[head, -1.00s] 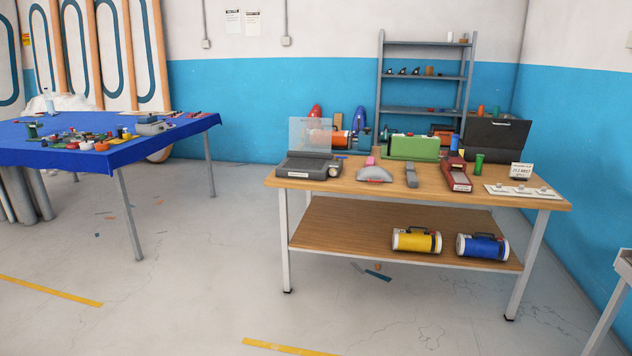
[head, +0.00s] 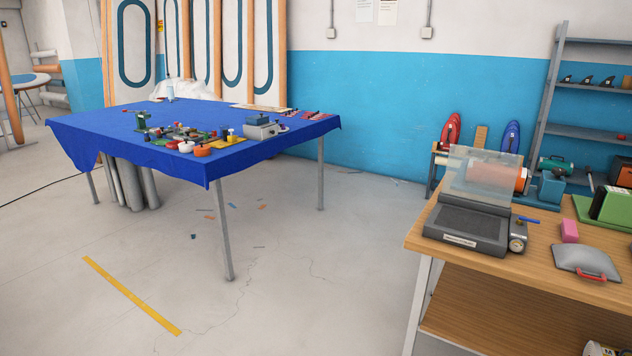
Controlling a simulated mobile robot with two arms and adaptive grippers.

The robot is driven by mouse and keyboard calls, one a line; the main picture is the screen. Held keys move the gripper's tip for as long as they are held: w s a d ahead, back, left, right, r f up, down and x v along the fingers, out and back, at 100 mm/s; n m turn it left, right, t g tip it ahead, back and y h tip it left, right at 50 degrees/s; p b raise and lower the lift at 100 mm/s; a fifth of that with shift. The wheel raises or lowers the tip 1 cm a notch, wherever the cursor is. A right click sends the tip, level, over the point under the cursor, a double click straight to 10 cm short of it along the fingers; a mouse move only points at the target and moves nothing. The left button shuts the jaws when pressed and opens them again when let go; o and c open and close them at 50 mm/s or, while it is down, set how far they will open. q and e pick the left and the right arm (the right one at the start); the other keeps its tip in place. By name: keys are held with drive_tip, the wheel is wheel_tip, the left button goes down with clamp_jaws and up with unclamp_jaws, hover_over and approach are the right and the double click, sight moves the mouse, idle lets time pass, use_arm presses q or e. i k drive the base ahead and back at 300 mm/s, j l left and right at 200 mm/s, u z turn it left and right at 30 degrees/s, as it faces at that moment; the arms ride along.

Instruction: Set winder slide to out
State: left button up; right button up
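I cannot tell for sure which thing is the winder or see its slide. The lid belongs to a dark grey machine (head: 466,228) with a front label, a round gauge and a blue lever. A green machine (head: 611,207) is cut off by the right edge. Neither of my grippers is in view.
The wooden workbench (head: 440,211) stands at right, holding a pink block (head: 569,231) and a grey piece with a red handle (head: 586,262). A blue-covered table (head: 120,127) with small parts stands at left. A grey shelf (head: 585,132) stands behind. Open floor lies between.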

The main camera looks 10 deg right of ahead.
sight(528, 178)
drive_tip(key=i+j, duration=0.1)
drive_tip(key=i, duration=1.15)
drive_tip(key=i+j, duration=0.1)
drive_tip(key=i, duration=1.15)
drive_tip(key=i+l+z, duration=0.15)
drive_tip(key=i+z, duration=0.25)
drive_tip(key=i, duration=0.25)
drive_tip(key=i+z, duration=0.4)
drive_tip(key=i, duration=0.3)
drive_tip(key=i+j+z, duration=0.25)
drive_tip(key=i+z, duration=0.2)
drive_tip(key=i, duration=0.2)
